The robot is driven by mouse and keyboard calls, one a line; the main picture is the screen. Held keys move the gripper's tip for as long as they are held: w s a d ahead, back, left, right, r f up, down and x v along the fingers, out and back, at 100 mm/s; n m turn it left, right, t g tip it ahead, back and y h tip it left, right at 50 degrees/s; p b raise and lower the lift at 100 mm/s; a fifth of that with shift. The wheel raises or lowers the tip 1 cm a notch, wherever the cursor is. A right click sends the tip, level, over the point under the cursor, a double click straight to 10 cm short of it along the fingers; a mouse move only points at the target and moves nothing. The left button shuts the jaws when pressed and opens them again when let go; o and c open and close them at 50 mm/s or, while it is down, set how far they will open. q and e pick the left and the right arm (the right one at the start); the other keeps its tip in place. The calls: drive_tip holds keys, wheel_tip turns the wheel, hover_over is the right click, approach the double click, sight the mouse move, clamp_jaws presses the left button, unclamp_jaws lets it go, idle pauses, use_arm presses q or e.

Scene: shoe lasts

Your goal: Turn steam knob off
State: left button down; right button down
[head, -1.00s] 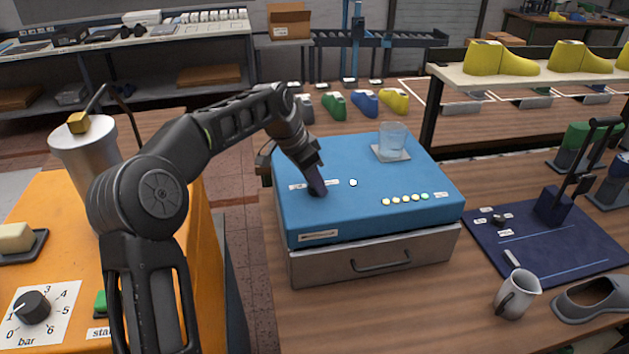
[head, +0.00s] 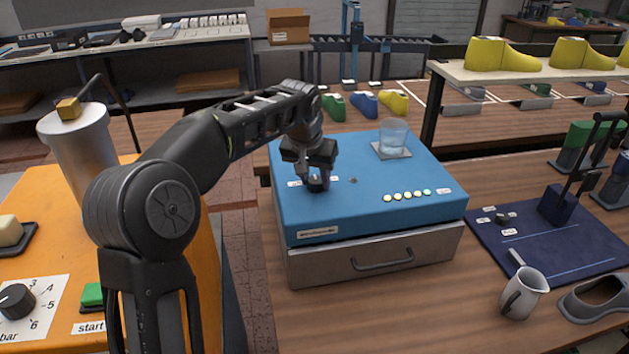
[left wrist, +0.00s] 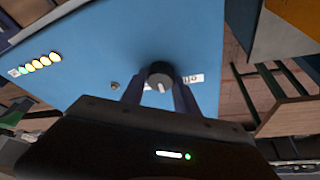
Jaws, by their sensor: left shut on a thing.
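The steam knob (head: 317,186) is a small dark round knob on top of the blue box (head: 350,212). White label strips show on both sides of it. My left gripper (head: 318,178) points down at the knob and is shut on it. In the left wrist view the knob (left wrist: 160,75) with a pale pointer mark sits between the two fingertips. A small lamp (head: 353,181) beside the knob looks dark. The gripper partly hides the knob and its labels in the head view. My right gripper is not in view.
A glass of water (head: 393,136) stands on the box's back right, and a row of yellow and green lights (head: 407,196) runs along its front. The orange machine (head: 205,262) is at left. A metal jug (head: 523,293) stands on the wooden table to the right.

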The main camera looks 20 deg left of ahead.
use_arm(q)
drive_tip(key=n+y, duration=0.1)
drive_tip(key=n, duration=0.3)
drive_tip(key=shift+w+d+n+g+y, duration=0.1)
drive_tip(key=shift+d+n+g+y, duration=0.1)
drive_tip(key=shift+n+g+y, duration=0.15)
drive_tip(key=n+y, duration=0.1)
drive_tip(key=n, duration=0.1)
drive_tip(key=n+g, duration=0.1)
drive_tip(key=n, duration=0.2)
drive_tip(key=shift+y+p, duration=0.3)
drive_tip(key=shift+y, duration=0.05)
drive_tip(key=c, duration=0.9)
unclamp_jaws()
drive_tip(key=shift+g, duration=0.25)
drive_tip(key=shift+r, duration=0.1)
drive_tip(key=v, duration=0.7)
drive_tip(key=shift+d+r, duration=0.1)
drive_tip(key=shift+r, duration=0.2)
